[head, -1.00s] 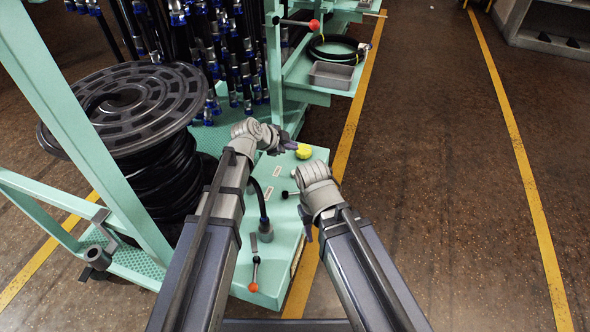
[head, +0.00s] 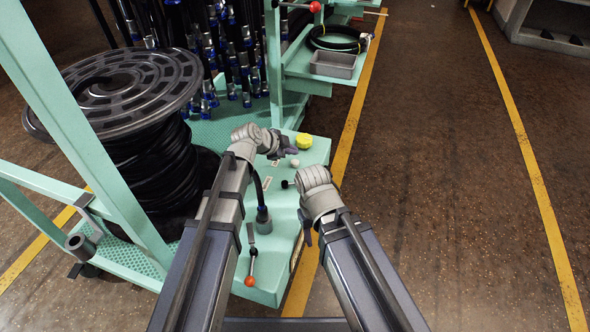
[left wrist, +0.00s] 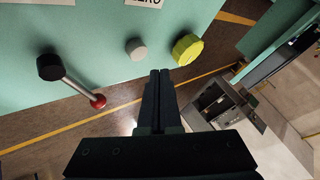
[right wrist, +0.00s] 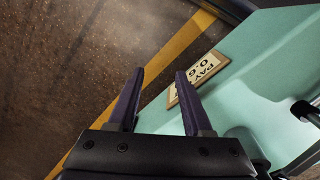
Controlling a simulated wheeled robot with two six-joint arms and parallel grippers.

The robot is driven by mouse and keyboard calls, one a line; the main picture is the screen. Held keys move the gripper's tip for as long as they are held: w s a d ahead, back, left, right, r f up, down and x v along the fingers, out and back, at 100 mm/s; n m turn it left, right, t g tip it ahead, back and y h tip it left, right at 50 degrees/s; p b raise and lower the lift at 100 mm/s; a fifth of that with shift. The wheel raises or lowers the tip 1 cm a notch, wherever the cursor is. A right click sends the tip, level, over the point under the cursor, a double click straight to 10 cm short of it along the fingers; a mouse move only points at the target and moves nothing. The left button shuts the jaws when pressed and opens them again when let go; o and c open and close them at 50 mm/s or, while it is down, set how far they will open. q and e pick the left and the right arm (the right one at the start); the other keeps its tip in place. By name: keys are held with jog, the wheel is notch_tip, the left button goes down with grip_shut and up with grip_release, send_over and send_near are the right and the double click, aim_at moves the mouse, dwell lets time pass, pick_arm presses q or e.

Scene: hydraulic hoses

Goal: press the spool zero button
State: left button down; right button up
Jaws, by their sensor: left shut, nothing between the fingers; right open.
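A pale round button (head: 294,163) stands on the green console (head: 277,215). In the left wrist view the button (left wrist: 135,48) sits below a partly cut-off label reading ZERO (left wrist: 145,3). A yellow knob (head: 304,140) is beside it; it shows to the button's right in the left wrist view (left wrist: 188,48). My left gripper (head: 288,150) is shut and empty, close to the button and apart from it. Its fingertips (left wrist: 160,73) point between button and knob, below them in the picture. My right gripper (head: 308,228) is open and empty at the console's right edge.
A black-based lever with a red ball (left wrist: 98,100) is left of the button in the left wrist view. An orange-tipped lever (head: 250,280) is at the console's front. A hose reel (head: 125,90) stands left. Floor at right is clear.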

aim_at(292, 163)
pick_arm(q)
jog(key=shift+f+b, duration=0.4)
jog(key=shift+f, duration=0.45)
pick_arm(e)
jog(key=shift+f, duration=0.85)
pick_arm(q)
jog(key=shift+f, duration=0.1)
pick_arm(e)
jog(key=shift+f, duration=0.15)
pick_arm(q)
jog(key=shift+f+b, duration=0.3)
jog(key=shift+b, duration=0.15)
pick_arm(e)
jog(key=shift+f, duration=0.25)
pick_arm(q)
jog(key=shift+f+b, duration=0.5)
pick_arm(e)
jog(key=shift+f, duration=0.55)
pick_arm(q)
jog(key=shift+r, duration=0.15)
pick_arm(e)
jog(key=shift+r, duration=0.2)
pick_arm(q)
jog(key=shift+r+p, duration=0.75)
jog(key=shift+p, duration=0.2)
pick_arm(e)
jog(key=shift+r, duration=0.75)
